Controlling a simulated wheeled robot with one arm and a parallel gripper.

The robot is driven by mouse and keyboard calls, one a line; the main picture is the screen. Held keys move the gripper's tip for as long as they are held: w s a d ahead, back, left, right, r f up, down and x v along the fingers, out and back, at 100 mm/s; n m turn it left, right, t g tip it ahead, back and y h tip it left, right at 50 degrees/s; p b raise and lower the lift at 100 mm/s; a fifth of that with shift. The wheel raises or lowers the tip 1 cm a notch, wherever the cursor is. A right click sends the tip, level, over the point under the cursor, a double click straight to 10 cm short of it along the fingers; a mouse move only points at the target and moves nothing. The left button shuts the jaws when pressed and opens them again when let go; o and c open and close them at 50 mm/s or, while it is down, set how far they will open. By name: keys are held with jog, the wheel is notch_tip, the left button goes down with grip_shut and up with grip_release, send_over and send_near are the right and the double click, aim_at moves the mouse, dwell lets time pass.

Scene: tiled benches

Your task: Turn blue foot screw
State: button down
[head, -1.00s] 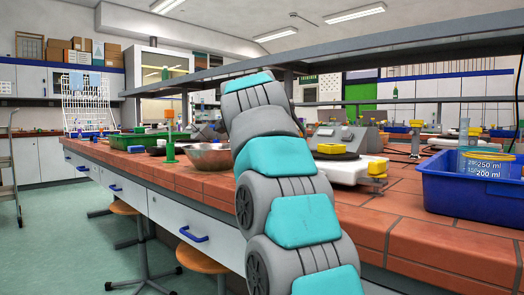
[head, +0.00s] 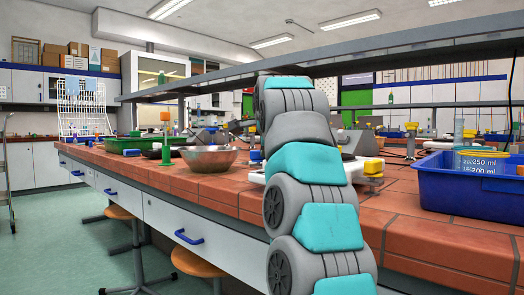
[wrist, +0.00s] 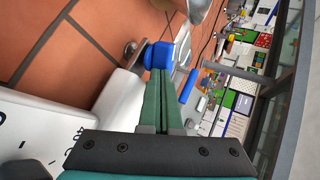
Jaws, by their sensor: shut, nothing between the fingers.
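The blue foot screw (wrist: 159,55) shows in the wrist view, beside a metal stub at the edge of a white instrument base (wrist: 119,101) on the tiles. My gripper (wrist: 160,72) is shut and empty. Its green fingers lie together, with their tips at the lower edge of the blue screw in the picture; I cannot tell whether they touch it. A yellow foot screw (head: 373,166) shows there on the right of the white base.
A metal bowl (head: 208,159) stands left of my arm, with a green tray (head: 124,144) beyond it. A blue tub (head: 470,190) holding measuring vessels stands on the right. A shelf (head: 340,65) runs above the bench. The front tiles (head: 430,250) are bare.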

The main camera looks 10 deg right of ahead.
jog(key=n+y+p, duration=0.1)
jog(key=d+n+y+p, duration=0.1)
jog(key=shift+w+r+y, duration=0.1)
jog(key=shift+r+y, duration=0.2)
jog(key=n+y+p, duration=0.2)
jog(key=d+n+p, duration=0.1)
jog(key=shift+w+f+g+y+p, duration=0.2)
jog(key=shift+w+g+y+p, duration=0.1)
jog(key=shift+g+y+p, duration=0.1)
jog(key=shift+w+d+p, duration=0.15)
jog(key=shift+p, duration=0.6)
jog(key=shift+w+d+p, duration=0.15)
jog(key=shift+p, duration=0.2)
jog(key=shift+w+f, duration=0.1)
jog(key=shift+f, duration=0.05)
